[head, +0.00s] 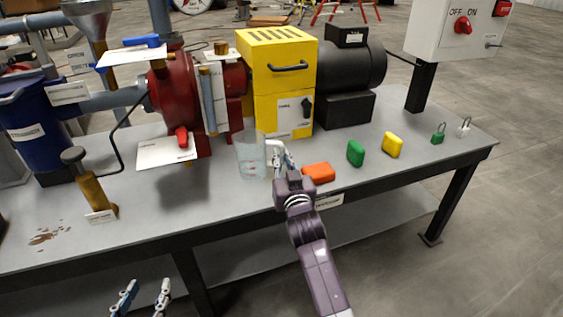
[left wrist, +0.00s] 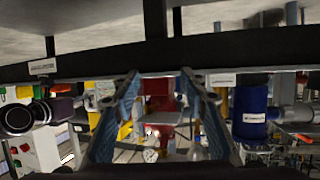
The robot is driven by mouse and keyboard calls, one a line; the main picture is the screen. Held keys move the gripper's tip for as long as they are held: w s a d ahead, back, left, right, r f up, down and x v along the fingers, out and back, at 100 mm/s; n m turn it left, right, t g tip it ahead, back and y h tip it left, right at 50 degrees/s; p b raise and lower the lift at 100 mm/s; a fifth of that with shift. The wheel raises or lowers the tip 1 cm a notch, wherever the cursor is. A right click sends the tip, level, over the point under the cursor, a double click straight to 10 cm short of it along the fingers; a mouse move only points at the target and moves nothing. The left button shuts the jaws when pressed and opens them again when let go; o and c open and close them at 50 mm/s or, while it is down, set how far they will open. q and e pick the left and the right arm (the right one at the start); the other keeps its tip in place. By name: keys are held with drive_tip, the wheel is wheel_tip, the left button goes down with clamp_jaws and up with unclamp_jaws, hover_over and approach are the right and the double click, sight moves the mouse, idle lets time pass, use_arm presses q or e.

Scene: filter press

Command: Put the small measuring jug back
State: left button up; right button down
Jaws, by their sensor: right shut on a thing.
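The clear measuring jug (head: 251,158) is upright over the middle of the bench, in front of the red pump and yellow guard. It has faint red marks low on its wall. My right gripper (head: 281,158) is shut on the jug at its right side, where the fingers partly hide what they grip. I cannot tell whether the jug's base touches the bench top. My left gripper (head: 143,297) is low in front of the bench, open and empty. Its two spread fingers also show in the left wrist view (left wrist: 158,75).
An orange block (head: 318,172), a green block (head: 355,153) and a yellow block (head: 392,145) lie right of the jug. Two padlocks stand further right. A brass-coloured valve (head: 94,190) and a brown spill (head: 46,236) are at the left. The front middle-left of the bench (head: 190,205) is clear.

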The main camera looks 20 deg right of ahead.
use_arm(q)
drive_tip(key=shift+w+d+r+t, duration=0.1)
drive_tip(key=shift+w+r+t, duration=0.1)
drive_tip(key=shift+r, duration=0.2)
drive_tip(key=shift+w+d+r+t, duration=0.1)
drive_tip(key=shift+w+r+t, duration=0.1)
drive_tip(key=shift+r, duration=0.2)
use_arm(e)
drive_tip(key=shift+f, duration=0.35)
drive_tip(key=c, duration=2.5)
unclamp_jaws()
drive_tip(key=shift+f, duration=0.15)
drive_tip(key=o, duration=0.5)
use_arm(q)
drive_tip(key=shift+r, duration=0.2)
